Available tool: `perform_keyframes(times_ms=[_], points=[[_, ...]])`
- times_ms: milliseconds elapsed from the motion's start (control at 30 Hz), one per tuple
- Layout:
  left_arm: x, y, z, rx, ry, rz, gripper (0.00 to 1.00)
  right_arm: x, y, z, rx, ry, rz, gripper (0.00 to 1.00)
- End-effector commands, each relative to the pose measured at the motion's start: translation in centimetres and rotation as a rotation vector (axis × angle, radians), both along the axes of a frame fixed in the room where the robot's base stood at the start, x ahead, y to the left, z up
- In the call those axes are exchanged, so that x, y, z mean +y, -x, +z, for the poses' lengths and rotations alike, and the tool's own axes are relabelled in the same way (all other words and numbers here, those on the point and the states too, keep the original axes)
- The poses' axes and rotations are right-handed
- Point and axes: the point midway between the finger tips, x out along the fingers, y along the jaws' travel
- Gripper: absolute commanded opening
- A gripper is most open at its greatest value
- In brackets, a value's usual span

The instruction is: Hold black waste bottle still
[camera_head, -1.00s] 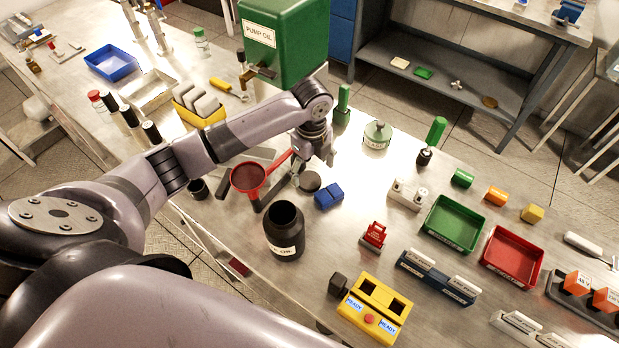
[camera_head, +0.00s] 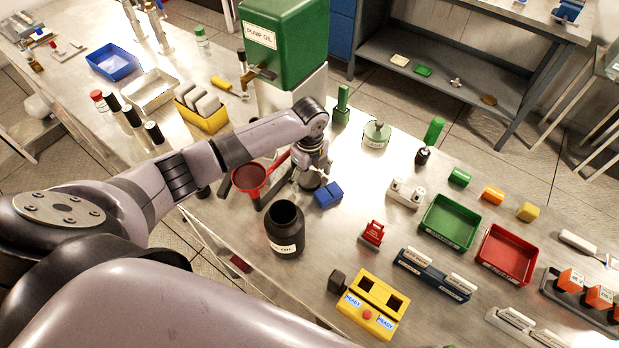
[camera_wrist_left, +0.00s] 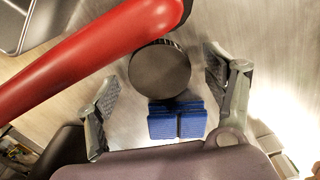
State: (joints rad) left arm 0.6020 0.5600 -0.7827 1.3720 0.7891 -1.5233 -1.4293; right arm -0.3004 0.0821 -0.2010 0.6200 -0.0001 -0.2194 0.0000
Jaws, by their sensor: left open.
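The black waste bottle (camera_head: 285,230) stands upright and open-mouthed on the bench in the head view, its white label partly reading OIL. My left gripper (camera_head: 308,186) is open, behind and slightly right of the bottle, apart from it. In the left wrist view, the fingers of my left gripper (camera_wrist_left: 170,97) are spread on either side of a round black lid (camera_wrist_left: 160,70) and a blue block (camera_wrist_left: 177,121), holding neither. The red funnel (camera_head: 250,178) is left of the gripper. My right gripper is not in view.
The blue block (camera_head: 328,195) lies just right of the gripper. A red stand (camera_head: 373,234) and a yellow READY box (camera_head: 370,303) are right of the bottle. A green PUMP OIL tank (camera_head: 284,40) stands behind.

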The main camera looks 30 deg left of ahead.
Motion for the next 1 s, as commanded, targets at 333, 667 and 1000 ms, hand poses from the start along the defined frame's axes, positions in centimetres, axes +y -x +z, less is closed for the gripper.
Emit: perform_keyframes(times_ms=[333,667,1000], points=[[0.02,0.0,0.04,0.0,0.0,0.0,0.58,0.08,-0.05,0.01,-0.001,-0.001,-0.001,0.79],[0.03,0.01,0.04,0.0,0.0,0.001,0.43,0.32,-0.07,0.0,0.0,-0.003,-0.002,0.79],[0.06,-0.06,0.88,0.0,0.0,0.001,0.43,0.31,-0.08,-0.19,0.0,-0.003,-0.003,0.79]])
